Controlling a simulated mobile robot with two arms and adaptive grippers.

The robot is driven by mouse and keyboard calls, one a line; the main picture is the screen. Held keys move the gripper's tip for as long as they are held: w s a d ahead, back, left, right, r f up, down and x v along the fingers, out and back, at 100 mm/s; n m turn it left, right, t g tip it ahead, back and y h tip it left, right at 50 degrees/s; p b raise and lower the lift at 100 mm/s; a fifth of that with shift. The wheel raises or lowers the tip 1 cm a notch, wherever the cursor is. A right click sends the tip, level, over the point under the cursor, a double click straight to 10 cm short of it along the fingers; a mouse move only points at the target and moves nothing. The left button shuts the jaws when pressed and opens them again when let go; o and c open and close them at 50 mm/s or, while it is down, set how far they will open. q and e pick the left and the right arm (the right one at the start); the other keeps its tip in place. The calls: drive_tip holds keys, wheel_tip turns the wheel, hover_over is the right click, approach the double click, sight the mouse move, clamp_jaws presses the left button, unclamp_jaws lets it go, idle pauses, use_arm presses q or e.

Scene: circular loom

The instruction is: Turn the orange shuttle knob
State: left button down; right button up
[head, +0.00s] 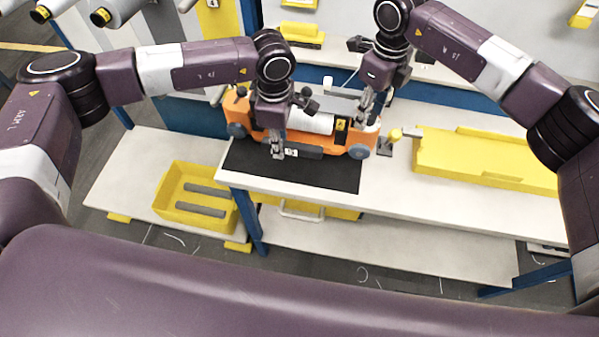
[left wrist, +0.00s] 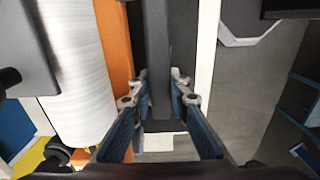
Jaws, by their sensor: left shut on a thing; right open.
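The orange shuttle (head: 334,143) lies on the black mat (head: 345,177) on the white bench, with a white spool (head: 312,122) in its body. My left gripper (head: 278,153) is at the shuttle's near side. In the left wrist view its fingers (left wrist: 160,108) are closed on a dark grey bar (left wrist: 158,45), beside the orange side of the shuttle. My right gripper (head: 364,108) is open above the shuttle's right end, near a pale round part (head: 370,127). I cannot tell for certain which part is the knob.
A yellow tray (head: 485,158) lies on the bench to the right, with a small yellow-topped part (head: 395,134) beside the shuttle. A yellow bin (head: 190,207) with grey bars stands lower left. The bench front right is clear.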

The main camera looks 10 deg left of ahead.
use_arm(q)
drive_tip(key=shift+s+a+f, duration=0.1)
drive_tip(key=shift+s+f, duration=0.1)
drive_tip(key=shift+f, duration=0.15)
use_arm(e)
drive_tip(key=n, duration=1.2)
wheel_tip(320, 180, up, 12)
drive_tip(key=s+a+n+g+y, duration=0.1)
drive_tip(key=s+a+n+g, duration=0.2)
drive_tip(key=s, duration=0.5)
drive_tip(key=s+a+f+n+g+y, duration=0.1)
drive_tip(key=s+a+n+g, duration=0.2)
drive_tip(key=s, duration=0.6)
drive_tip(key=s+a+f+n+g+y, duration=0.1)
drive_tip(key=s+a+n+g, duration=0.2)
drive_tip(key=s+a, duration=0.3)
drive_tip(key=shift+s+a+g, duration=0.25)
drive_tip(key=shift+s+g, duration=0.15)
drive_tip(key=shift+s, duration=1.2)
